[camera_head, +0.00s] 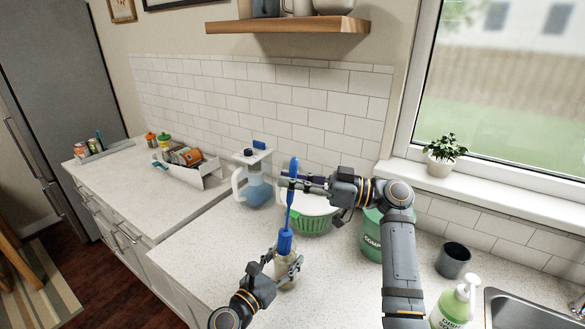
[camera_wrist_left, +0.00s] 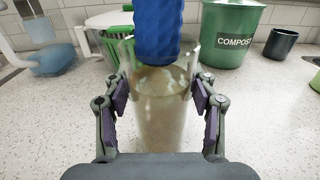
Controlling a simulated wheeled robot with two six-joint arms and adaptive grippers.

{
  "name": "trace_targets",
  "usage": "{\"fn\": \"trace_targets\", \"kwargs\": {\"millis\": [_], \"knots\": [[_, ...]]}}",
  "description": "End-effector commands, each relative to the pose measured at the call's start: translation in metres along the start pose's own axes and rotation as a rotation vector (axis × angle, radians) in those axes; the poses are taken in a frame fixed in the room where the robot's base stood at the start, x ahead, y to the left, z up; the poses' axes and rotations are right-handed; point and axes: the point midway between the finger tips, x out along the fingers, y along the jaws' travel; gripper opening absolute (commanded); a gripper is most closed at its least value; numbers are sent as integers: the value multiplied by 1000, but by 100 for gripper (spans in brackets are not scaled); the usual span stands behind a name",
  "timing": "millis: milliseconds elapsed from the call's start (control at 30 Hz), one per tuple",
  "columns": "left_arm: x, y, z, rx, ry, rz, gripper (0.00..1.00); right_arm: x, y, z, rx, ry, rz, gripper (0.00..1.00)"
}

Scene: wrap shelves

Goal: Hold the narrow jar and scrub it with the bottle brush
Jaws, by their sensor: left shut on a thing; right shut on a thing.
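The narrow jar (camera_head: 286,270) is clear, cloudy inside, and stands upright near the front of the counter. It fills the middle of the left wrist view (camera_wrist_left: 160,115). My left gripper (camera_head: 283,264) is shut around its sides, one finger on each side. The blue bottle brush (camera_head: 289,215) is held upright over the jar. Its thick bristle head (camera_wrist_left: 158,30) is at the jar's mouth, with the lower tip seeming just inside the rim. My right gripper (camera_head: 294,183) is shut on the brush handle from the right. The fingers partly hide the handle.
A green-and-white salad spinner (camera_head: 313,222) and a green compost bin (camera_head: 372,240) stand close behind. A dark cup (camera_head: 453,260), soap bottle (camera_head: 456,305) and sink (camera_head: 510,310) are at right. Counter left of the jar is clear.

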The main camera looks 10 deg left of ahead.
Motion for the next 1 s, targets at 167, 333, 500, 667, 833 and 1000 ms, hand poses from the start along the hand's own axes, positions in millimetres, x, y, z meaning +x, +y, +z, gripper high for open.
{"fn": "trace_targets", "kwargs": {"millis": [167, 333, 500, 667, 833, 1000], "knots": [[0, 0, 0, 0, 0, 0, 19, -2, 2, 19, 1, 0, 0, 0], [0, 0, 0, 0, 0, 0, 19, -4, 3, 37, 2, 0, 0, 0], [0, 0, 0, 0, 0, 0, 19, -5, 4, 54, 1, 1, 0, 0], [0, 0, 0, 0, 0, 0, 19, -7, 5, 71, 1, 1, 0, 0], [0, 0, 0, 0, 0, 0, 19, -9, 7, 88, 1, 0, 0, 0], [0, 0, 0, 0, 0, 0, 19, -10, 8, 102, 0, 0, 0, 0]]}}
